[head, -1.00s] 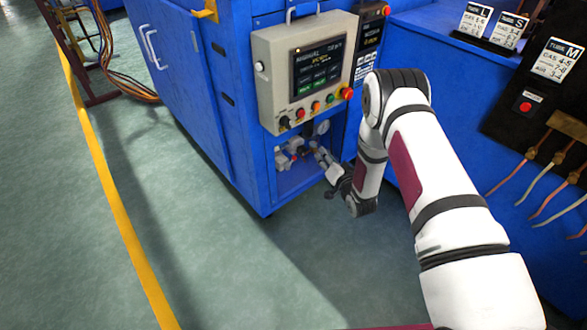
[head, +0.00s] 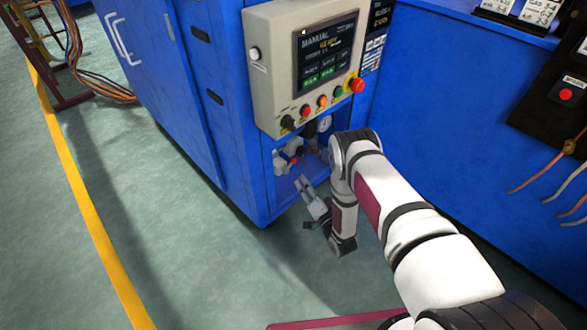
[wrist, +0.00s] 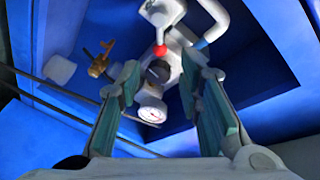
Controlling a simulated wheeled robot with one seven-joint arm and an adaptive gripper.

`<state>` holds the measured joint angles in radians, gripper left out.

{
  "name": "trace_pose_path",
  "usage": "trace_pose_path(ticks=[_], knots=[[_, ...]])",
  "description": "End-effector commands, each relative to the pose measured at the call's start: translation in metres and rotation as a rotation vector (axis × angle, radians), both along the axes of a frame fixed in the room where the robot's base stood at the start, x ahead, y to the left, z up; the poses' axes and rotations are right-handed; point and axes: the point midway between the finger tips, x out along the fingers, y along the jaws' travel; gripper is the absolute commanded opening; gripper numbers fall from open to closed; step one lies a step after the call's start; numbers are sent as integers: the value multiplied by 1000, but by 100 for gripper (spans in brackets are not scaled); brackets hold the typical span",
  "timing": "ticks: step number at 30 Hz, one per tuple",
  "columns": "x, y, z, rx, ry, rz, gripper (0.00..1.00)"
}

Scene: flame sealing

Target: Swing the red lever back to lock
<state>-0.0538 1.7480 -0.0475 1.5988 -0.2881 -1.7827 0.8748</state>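My gripper (head: 302,181) is in front of the open lower compartment of the blue cabinet, pointing up toward the fittings. In the wrist view my gripper (wrist: 160,85) has its two fingers spread apart, with nothing between the tips. A small red ball end (wrist: 160,51), which looks like the tip of the red lever, shows beyond the fingertips, near a white fitting. In the head view a small red spot (head: 294,160) shows among the white fittings. The lever's arm is hard to make out. I see no contact between gripper and red tip.
A round gauge (wrist: 152,110), a brass fitting (wrist: 98,62) and a white knob (wrist: 60,70) lie around the red tip. The control panel (head: 252,95) overhangs the compartment. The floor (head: 170,240) to the left is clear.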

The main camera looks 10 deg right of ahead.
Motion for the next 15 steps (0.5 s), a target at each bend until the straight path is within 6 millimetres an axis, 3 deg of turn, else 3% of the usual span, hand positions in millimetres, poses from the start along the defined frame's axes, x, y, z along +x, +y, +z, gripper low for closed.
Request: trace_pose_path(ticks=[9,15], knots=[[59,22,-1,0,-5,1,33],[83,30,-1,0,-1,1,33]])
